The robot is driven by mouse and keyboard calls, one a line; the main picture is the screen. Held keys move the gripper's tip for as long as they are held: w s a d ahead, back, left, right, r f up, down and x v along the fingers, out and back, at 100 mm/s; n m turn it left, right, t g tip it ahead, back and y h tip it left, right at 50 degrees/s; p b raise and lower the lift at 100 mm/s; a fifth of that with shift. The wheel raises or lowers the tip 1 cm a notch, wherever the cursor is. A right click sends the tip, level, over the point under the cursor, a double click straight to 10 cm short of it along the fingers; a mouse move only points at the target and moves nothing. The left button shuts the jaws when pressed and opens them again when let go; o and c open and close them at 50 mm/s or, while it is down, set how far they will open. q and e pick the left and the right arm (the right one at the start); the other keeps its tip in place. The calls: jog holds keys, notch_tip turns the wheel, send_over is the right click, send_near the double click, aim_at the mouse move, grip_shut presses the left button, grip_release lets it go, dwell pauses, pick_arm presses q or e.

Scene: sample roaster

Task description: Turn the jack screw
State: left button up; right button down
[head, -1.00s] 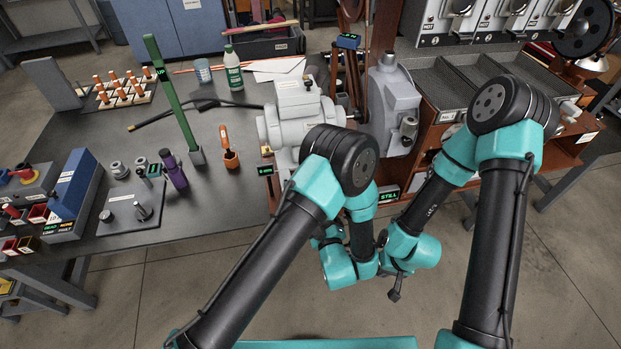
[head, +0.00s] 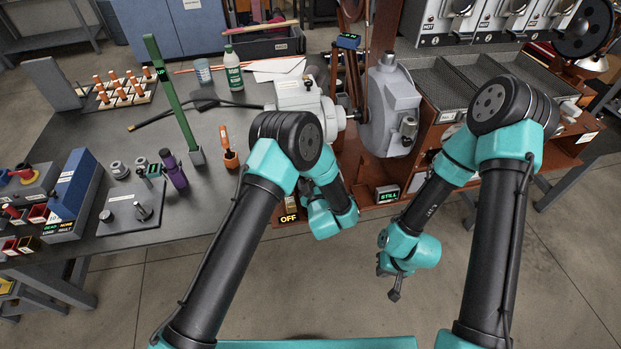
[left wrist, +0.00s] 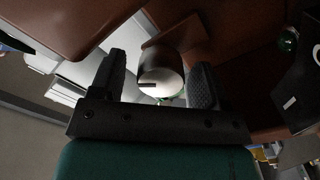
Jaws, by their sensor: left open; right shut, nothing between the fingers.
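In the left wrist view, a dark round knob with a pale end face (left wrist: 161,82) sits between the fingers of my left gripper (left wrist: 160,88). It may be the jack screw's head; I cannot tell for sure. A dark mark shows on its face. The fingers are open, one on each side, with no clear contact. In the head view my left gripper is hidden by its own arm, below the grey motor (head: 298,95). My right gripper (head: 394,293) is shut and empty, hanging low over the floor, apart from the machine.
The grey drive housing (head: 393,108) stands right of the motor. Displays reading OFF (head: 289,218) and STILL (head: 388,196) are on the machine's front. The dark table (head: 140,235) at left holds an orange-handled tool (head: 226,150), a green post (head: 172,100) and a bottle (head: 233,70).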

pick_arm(q)
jog(key=shift+w, duration=0.25)
jog(key=c, duration=0.9)
jog(key=shift+m, duration=2.1)
